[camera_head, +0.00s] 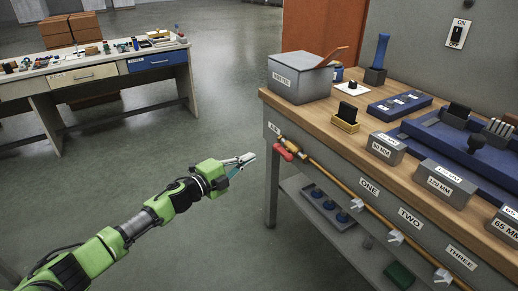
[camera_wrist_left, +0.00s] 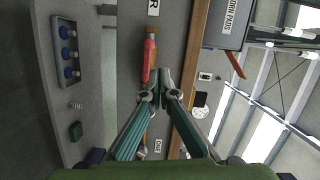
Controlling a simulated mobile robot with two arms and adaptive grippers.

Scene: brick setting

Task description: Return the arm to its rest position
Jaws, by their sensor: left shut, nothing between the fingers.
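My left arm (camera_head: 150,215) is green and black and reaches in from the lower left in the head view. Its left gripper (camera_head: 249,158) is shut and empty, in the air just left of the workbench's front corner. In the left wrist view the gripper's fingertips (camera_wrist_left: 162,74) meet in front of the bench's front face. A red handle (camera_head: 284,153) of a pipe valve sits close to the right of the fingertips, and the red handle also shows in the left wrist view (camera_wrist_left: 149,55). I cannot tell whether the fingers touch it. My right gripper is not in view.
The workbench (camera_head: 330,115) holds a grey bin (camera_head: 300,80), metal blocks (camera_head: 386,149) and blue fixtures. A brass pipe (camera_head: 345,185) with several valves runs along its front. A lower shelf (camera_head: 345,230) holds a tray. Another table (camera_head: 100,72) stands far left. Open floor surrounds my arm.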

